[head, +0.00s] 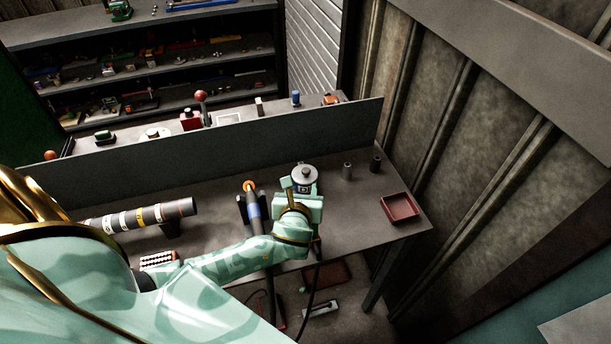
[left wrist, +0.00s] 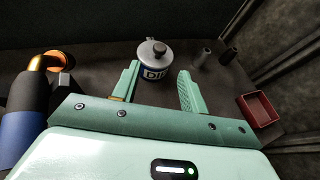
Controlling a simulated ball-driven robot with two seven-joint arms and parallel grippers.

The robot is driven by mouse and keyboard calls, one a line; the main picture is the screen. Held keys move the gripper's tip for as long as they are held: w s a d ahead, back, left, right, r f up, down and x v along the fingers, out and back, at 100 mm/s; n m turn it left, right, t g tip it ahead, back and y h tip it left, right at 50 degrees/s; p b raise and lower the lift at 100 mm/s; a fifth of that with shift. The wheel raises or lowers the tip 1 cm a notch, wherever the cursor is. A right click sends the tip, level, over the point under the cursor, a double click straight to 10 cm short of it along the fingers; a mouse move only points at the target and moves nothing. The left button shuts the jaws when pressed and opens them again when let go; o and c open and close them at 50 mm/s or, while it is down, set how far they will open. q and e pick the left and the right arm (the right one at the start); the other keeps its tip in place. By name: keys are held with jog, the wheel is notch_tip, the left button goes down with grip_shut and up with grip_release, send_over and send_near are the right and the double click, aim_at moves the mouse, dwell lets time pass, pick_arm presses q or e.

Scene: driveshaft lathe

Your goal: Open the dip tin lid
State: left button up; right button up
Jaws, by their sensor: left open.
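The dip tin (head: 304,187) is a round tin with a blue and white label. It stands upright on the bench near the back panel. Its grey lid (head: 304,173) with a round knob sits on top, seemingly closed. In the left wrist view the tin (left wrist: 153,72) reads "DIP", and its lid (left wrist: 154,52) shows above the label. My left gripper (head: 298,196) is open and empty, just in front of the tin. In the left wrist view its two fingers (left wrist: 158,90) point toward the tin, with the tin beyond and between them. My right gripper is not in view.
A torch-like tool (head: 252,208) with an orange tip stands left of the gripper. A striped shaft (head: 146,216) lies further left. Two small dark cylinders (head: 347,171) and a red tray (head: 399,208) are to the right. An upright panel (head: 220,150) runs behind.

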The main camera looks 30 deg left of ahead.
aim_at(306, 172)
pick_arm(q)
jog(key=b+x, duration=0.1)
jog(key=x, duration=0.6)
jog(key=shift+w+a+f+b, duration=0.1)
jog(key=shift+f+b, duration=0.1)
jog(key=shift+b, duration=0.2)
jog(key=shift+w+a+f, duration=0.25)
jog(key=shift+w, duration=0.3)
jog(key=c, duration=0.8)
grip_shut()
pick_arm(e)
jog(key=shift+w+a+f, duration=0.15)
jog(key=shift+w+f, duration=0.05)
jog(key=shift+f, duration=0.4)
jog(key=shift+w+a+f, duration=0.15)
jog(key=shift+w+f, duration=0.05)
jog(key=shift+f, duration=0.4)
